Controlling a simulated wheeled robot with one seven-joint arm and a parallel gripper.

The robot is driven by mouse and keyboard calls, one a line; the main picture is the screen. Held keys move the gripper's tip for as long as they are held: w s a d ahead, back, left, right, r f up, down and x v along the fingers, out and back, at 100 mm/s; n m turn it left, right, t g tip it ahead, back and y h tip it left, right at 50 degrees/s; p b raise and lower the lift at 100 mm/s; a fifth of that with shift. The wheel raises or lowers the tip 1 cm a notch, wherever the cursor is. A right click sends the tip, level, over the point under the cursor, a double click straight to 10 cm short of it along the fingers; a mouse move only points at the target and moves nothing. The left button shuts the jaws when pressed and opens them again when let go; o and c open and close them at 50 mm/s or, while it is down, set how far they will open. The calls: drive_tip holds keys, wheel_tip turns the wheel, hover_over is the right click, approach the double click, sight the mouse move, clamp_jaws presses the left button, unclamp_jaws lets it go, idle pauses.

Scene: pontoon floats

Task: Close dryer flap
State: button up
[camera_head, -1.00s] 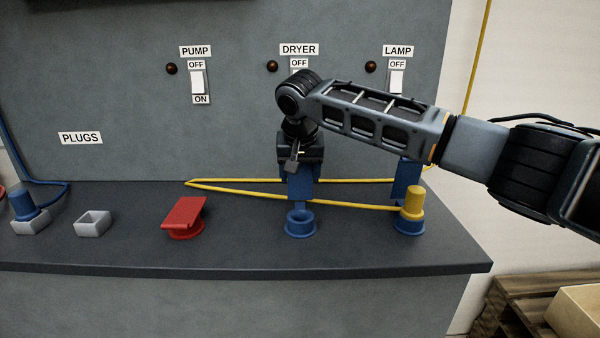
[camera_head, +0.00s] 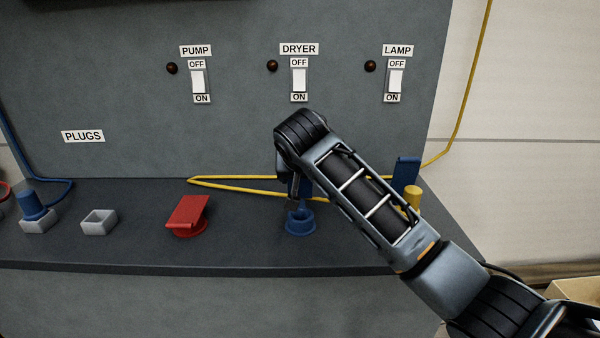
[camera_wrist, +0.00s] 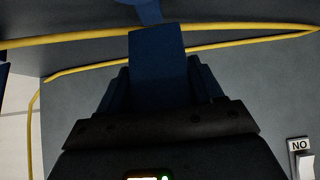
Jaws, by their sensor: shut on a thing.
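The dryer socket (camera_head: 299,220) is a blue ring on the counter below the DRYER label, with no plug seen in it. Its blue flap stands raised at the back of the ring, mostly hidden by my arm in the head view. In the wrist view the flap (camera_wrist: 157,52) shows as a flat blue plate between the two fingers. My gripper (camera_wrist: 160,80) is shut on this flap. In the head view my wrist and forearm cover most of the gripper, so its fingertips are hard to make out there.
A yellow cable (camera_head: 240,190) runs behind the dryer socket. To the right, partly behind my arm, are a yellow plug (camera_head: 412,196) and a raised blue flap (camera_head: 406,173). The red socket's flap (camera_head: 187,210) is down. Switches (camera_head: 299,81) are on the panel above.

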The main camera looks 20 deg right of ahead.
sight(301, 186)
drive_tip(key=s+t+b, duration=0.1)
drive_tip(key=b, duration=0.1)
drive_tip(key=f+t+b, duration=0.1)
drive_tip(key=b, duration=0.1)
drive_tip(key=shift+s+a+f+t+h, duration=0.25)
drive_tip(key=shift+s+a+t+h, duration=0.05)
drive_tip(key=shift+s+h, duration=0.1)
drive_tip(key=t+b, duration=0.1)
drive_tip(key=s+t+b, duration=0.1)
drive_tip(key=b, duration=0.1)
drive_tip(key=t+h+b, duration=0.1)
drive_tip(key=shift+s+a+f+t+b, duration=0.2)
drive_tip(key=shift+s+t+b, duration=0.05)
drive_tip(key=shift+t+b, duration=0.05)
drive_tip(key=shift+s, duration=0.1)
drive_tip(key=shift+s+b, duration=0.15)
drive_tip(key=shift+b, duration=0.25)
drive_tip(key=shift+a, duration=0.1)
drive_tip(key=o, duration=1.4)
drive_tip(key=shift+o, duration=0.2)
drive_tip(key=shift+v, duration=3.9)
